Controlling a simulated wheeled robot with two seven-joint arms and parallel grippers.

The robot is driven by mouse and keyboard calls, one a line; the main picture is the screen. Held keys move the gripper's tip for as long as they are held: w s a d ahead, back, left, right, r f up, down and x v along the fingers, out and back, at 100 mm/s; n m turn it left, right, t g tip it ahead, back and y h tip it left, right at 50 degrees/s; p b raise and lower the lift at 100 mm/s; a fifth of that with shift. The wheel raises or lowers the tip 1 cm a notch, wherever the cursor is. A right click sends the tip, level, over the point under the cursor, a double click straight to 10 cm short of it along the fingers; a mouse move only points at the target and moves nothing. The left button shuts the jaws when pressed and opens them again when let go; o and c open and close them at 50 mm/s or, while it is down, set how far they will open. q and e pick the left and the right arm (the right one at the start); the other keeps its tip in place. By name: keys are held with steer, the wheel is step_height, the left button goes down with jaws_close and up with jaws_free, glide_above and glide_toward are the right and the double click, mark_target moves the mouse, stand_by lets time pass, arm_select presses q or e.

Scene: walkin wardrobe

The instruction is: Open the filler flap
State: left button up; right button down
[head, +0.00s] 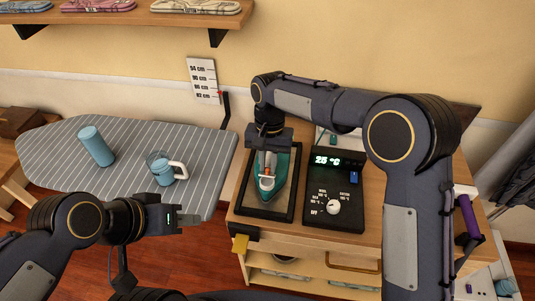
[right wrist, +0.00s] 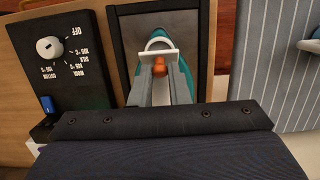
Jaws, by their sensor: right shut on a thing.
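A teal iron (head: 283,178) stands in a black-framed rest (head: 290,215) on the wooden cabinet. It also shows in the right wrist view (right wrist: 186,80), with a white part (right wrist: 158,38) on top. My right gripper (head: 267,170) reaches down over the iron. In the right wrist view its two grey fingers (right wrist: 160,72) are shut on a small orange piece, which I take to be the filler flap (right wrist: 160,64). Whether the flap is raised is too small to tell. My left gripper (head: 190,220) is empty beside the ironing board's near edge; its jaw gap is unclear.
A black control panel (head: 318,205) with a white knob (head: 333,207) and a "25 °C" display stands right of the iron. A striped ironing board (head: 120,190) at left bears a blue cylinder (head: 96,146) and a jug (head: 164,172). A shelf (head: 150,16) hangs above.

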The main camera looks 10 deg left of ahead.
steer(key=shift+w+r+g+p, duration=0.4)
steer(key=shift+g+p, duration=0.3)
steer(key=shift+p, duration=0.5)
steer(key=shift+w+f+g+p, duration=0.15)
steer(key=shift+f+g+p, duration=0.15)
steer(key=shift+p, duration=0.1)
arm_select(q)
step_height(320, 180, up, 5)
steer(key=shift+f, duration=0.2)
arm_select(e)
steer(key=shift+f, duration=0.1)
steer(key=c, duration=1.4)
jaws_free()
steer(key=b+v, duration=0.1)
steer(key=v, duration=0.5)
steer(key=shift+w+r, duration=0.15)
steer(key=shift+r, duration=0.1)
arm_select(q)
steer(key=shift+f, duration=0.65)
arm_select(e)
steer(key=shift+w+r, duration=0.15)
steer(key=shift+r, duration=0.45)
steer(key=shift+o, duration=0.2)
